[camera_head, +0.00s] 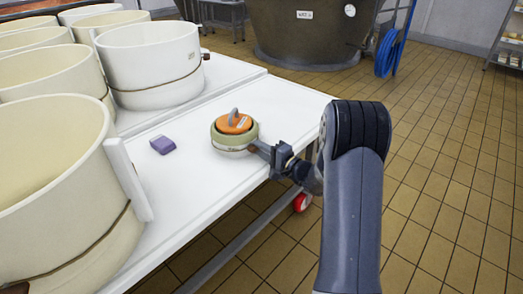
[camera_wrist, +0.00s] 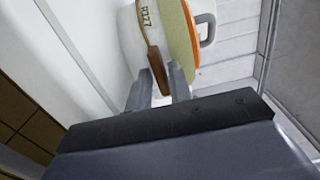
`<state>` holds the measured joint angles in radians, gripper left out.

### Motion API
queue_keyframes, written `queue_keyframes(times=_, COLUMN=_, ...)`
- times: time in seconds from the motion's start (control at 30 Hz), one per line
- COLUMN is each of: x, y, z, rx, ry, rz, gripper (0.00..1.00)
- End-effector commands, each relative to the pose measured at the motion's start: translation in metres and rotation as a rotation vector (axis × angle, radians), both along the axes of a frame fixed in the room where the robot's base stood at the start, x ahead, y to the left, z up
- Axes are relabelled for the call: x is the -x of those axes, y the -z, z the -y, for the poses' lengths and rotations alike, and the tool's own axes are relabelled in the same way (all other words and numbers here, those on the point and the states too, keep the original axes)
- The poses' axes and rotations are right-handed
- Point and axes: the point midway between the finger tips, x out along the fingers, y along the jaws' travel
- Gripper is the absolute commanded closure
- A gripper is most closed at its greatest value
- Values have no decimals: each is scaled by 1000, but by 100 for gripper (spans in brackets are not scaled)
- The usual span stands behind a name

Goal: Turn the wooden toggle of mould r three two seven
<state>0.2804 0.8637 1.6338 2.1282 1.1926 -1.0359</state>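The small round mould (camera_head: 222,143) stands on the white table, with a greenish rim and an orange lid (camera_head: 240,124) with a grey handle. In the wrist view the mould (camera_wrist: 133,30) shows a tan band (camera_wrist: 145,22) marked R327. The wooden toggle (camera_wrist: 157,70) hangs at the end of that band. My gripper (camera_wrist: 160,78) is open at the mould's near right side, one finger on each side of the toggle. Whether a finger touches the toggle I cannot tell. In the head view my gripper (camera_head: 262,148) reaches the mould from the right and hides the toggle.
A purple block (camera_head: 163,145) lies on the white table (camera_head: 190,190) left of the mould. Large cream moulds (camera_head: 150,55) fill the table's left side. A big vat (camera_head: 310,40) and a blue hose (camera_head: 386,52) stand behind. The tiled floor at right is clear.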

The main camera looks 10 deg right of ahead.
Motion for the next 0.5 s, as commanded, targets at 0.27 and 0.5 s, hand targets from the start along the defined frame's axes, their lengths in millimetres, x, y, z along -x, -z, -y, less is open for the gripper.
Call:
queue_keyframes(times=0.27, x=0, y=0, z=0, rx=0, ry=0, rz=0, gripper=100)
queue_keyframes(times=0.5, x=0, y=0, z=0, rx=-3, ry=0, rz=-2, gripper=100)
